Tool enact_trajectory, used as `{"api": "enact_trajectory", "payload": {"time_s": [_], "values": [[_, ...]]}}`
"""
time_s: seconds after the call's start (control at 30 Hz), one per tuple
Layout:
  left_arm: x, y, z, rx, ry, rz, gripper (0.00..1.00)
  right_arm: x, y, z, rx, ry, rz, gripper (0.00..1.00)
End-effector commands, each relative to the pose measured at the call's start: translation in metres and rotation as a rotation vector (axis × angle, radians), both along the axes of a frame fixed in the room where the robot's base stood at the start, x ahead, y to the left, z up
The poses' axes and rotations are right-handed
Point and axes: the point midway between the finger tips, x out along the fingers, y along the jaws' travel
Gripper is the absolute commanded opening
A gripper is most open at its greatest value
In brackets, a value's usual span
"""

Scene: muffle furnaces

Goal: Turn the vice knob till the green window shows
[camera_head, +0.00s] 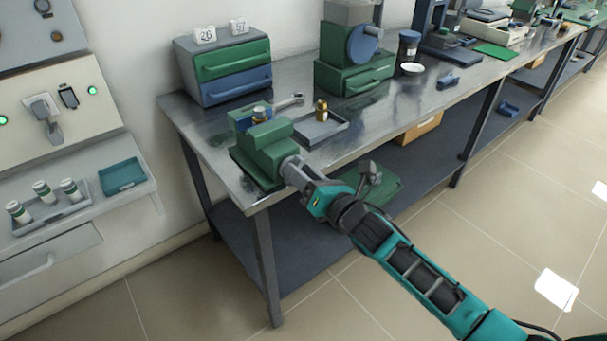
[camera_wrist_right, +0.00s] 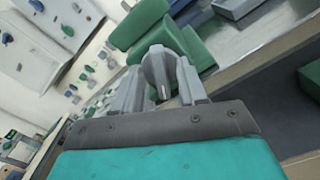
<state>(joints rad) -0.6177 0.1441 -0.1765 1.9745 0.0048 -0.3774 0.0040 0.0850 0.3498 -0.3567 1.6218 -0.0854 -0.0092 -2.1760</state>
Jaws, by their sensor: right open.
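The green vice (camera_head: 262,145) stands on the near left corner of the metal workbench. My right gripper (camera_head: 291,170) reaches its front end from the lower right. In the right wrist view, the green vice (camera_wrist_right: 150,35) lies just beyond the fingers. A grey knob-like part (camera_wrist_right: 158,68) shows between the two fingers of my right gripper (camera_wrist_right: 158,92), which are apart around it. I cannot tell whether they touch it. I see no green window that I can tell from the green body. My left gripper is not in view.
A grey tray (camera_head: 313,129) with a small brass piece (camera_head: 321,110) lies right of the vice. A drawer cabinet (camera_head: 224,69) stands behind it, and a green machine (camera_head: 351,68) further right. The bench's front edge (camera_head: 340,159) runs close under my right arm.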

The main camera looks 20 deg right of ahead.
Motion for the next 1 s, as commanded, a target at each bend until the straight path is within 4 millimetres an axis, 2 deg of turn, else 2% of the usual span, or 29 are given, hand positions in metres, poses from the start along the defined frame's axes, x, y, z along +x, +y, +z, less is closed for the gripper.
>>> {"api": "enact_trajectory", "payload": {"time_s": [0.2, 0.6, 1.0], "values": [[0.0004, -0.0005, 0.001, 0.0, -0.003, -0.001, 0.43, 0.0, 0.0001, 0.0, 0.001, 0.0, 0.0, 0.4], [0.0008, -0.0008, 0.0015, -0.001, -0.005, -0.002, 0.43, -0.0002, 0.0001, 0.0, 0.001, 0.0, 0.0, 0.01], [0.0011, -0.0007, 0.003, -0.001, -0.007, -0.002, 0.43, -0.0002, -0.0001, 0.0002, 0.019, 0.007, 0.0, 0.0]]}}
